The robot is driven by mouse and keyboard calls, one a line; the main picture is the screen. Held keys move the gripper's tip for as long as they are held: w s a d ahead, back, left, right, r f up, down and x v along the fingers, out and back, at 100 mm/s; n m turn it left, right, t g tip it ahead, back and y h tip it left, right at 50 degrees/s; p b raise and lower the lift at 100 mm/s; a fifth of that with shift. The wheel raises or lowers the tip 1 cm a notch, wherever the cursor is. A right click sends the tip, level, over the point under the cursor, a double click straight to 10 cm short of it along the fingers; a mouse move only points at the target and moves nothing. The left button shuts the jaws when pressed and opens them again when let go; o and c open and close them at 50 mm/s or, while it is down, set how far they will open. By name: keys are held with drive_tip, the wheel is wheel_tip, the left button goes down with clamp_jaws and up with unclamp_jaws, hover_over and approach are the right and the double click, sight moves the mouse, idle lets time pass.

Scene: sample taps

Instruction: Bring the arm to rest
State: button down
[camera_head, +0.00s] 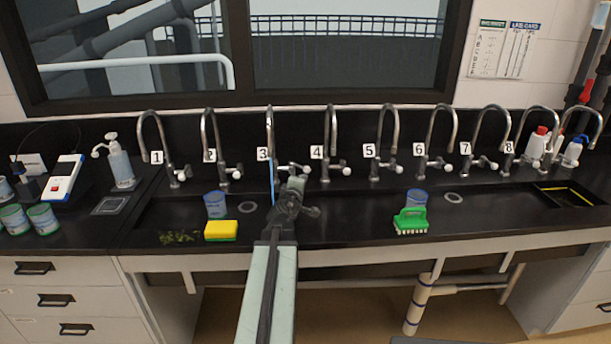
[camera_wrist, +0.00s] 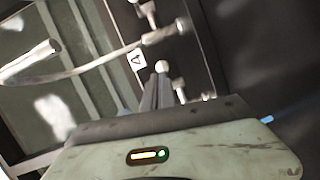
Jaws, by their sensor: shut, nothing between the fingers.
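My arm (camera_head: 268,290) reaches forward from the bottom of the head view over the front edge of the black counter. My gripper (camera_head: 297,183) is at its far end, in front of the taps numbered 3 and 4. In the wrist view my gripper (camera_wrist: 163,92) is shut and holds nothing. A tap's round white knob (camera_wrist: 161,66) shows just beyond the fingertips there. I cannot tell whether the fingers touch it. The label 4 (camera_wrist: 137,58) and a steel spout (camera_wrist: 85,68) lie further left. My arm hides part of the counter and the base of tap 3.
A row of numbered taps (camera_head: 332,140) stands along the back. A soap bottle (camera_head: 119,165) stands left.

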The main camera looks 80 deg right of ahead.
drive_tip(key=shift+a+r, duration=0.15)
drive_tip(key=shift+a, duration=0.8)
